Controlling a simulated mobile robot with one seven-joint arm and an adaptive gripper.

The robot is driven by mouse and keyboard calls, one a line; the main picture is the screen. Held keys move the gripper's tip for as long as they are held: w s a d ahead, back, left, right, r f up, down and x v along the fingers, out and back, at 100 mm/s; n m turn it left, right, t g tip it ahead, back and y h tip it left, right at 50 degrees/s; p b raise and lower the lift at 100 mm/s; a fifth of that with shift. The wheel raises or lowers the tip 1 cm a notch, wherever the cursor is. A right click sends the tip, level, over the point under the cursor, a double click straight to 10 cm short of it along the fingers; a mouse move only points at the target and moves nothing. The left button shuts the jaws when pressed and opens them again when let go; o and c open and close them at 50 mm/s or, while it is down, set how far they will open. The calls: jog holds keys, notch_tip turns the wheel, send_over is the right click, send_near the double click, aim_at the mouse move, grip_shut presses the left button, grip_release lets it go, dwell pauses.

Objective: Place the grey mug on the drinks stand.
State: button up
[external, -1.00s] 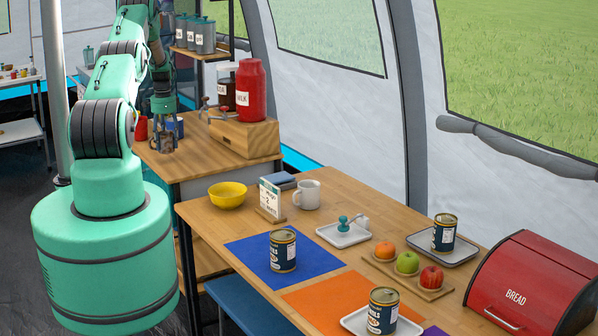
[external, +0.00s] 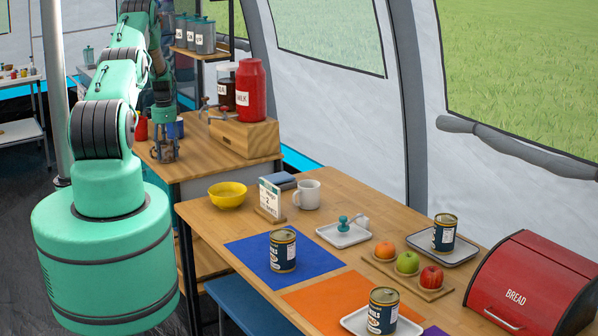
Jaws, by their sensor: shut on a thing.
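My gripper (external: 164,150) is small and far off in the external view, pointing down just over the left part of the wooden-topped drinks stand (external: 200,155). It is shut on a small grey thing that looks like the grey mug (external: 166,154). The fingers hide much of it, and I cannot tell whether its base touches the top. A red mug (external: 142,131) and a blue mug (external: 179,127) are close behind the gripper. A pale mug (external: 307,195) stands upright on the dining table.
A wooden block (external: 243,136) with a red milk jar (external: 250,86) and a dark dispenser (external: 227,93) stands right of my gripper. Canisters (external: 196,35) sit on a shelf behind. The dining table (external: 345,190) holds a yellow bowl (external: 227,194), cans and fruit.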

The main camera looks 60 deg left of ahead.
jog(key=o, duration=1.2)
jog(key=shift+r, duration=6.15)
